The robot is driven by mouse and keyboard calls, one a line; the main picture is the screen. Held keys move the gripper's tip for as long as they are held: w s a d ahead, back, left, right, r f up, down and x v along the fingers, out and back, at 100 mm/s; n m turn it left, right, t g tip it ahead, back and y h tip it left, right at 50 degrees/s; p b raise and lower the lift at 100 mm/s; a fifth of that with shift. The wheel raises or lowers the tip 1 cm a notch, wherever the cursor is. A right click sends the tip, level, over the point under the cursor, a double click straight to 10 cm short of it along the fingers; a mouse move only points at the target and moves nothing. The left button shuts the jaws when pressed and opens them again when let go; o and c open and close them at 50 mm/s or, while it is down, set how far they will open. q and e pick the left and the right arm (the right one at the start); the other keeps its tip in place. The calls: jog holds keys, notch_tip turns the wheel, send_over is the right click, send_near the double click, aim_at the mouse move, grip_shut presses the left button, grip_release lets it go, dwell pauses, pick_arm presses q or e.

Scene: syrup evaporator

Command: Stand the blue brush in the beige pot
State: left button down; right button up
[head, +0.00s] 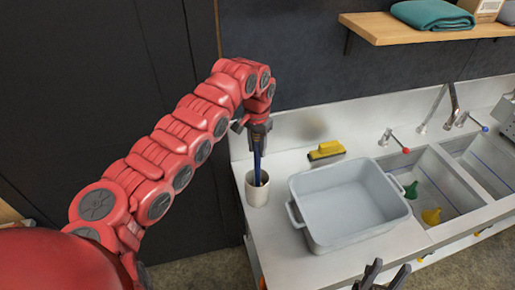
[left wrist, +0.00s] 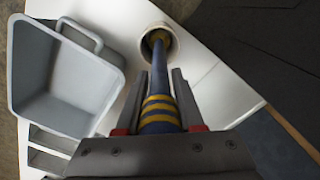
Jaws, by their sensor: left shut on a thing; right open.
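The blue brush (head: 257,166) is upright in my left gripper (head: 259,130), which is shut on it above the pot. In the left wrist view the brush (left wrist: 158,103) has a blue handle with yellow bands between the fingers of the gripper (left wrist: 160,98). The beige pot (head: 256,191) stands at the left end of the counter. The brush's lower end is inside the pot's mouth (left wrist: 172,50); whether it touches the bottom is hidden. My right gripper (head: 381,276) is open and empty at the bottom edge of the head view.
A grey tub (head: 345,235) stands right of the pot, with a yellow brush (head: 326,150) behind it. A sink (head: 440,182) holding a green and a yellow item lies further right. A wooden shelf (head: 400,31) is above. The counter's left edge is close to the pot.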

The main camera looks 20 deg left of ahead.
pick_arm(q)
jog(key=shift+w+f, duration=0.15)
jog(key=shift+w, duration=0.05)
jog(key=shift+s+f+b, duration=0.15)
jog(key=shift+s+b, duration=0.15)
jog(key=shift+b, duration=0.05)
jog(key=c, duration=0.8)
grip_release()
jog(key=shift+o, duration=1.3)
jog(key=shift+w, duration=0.15)
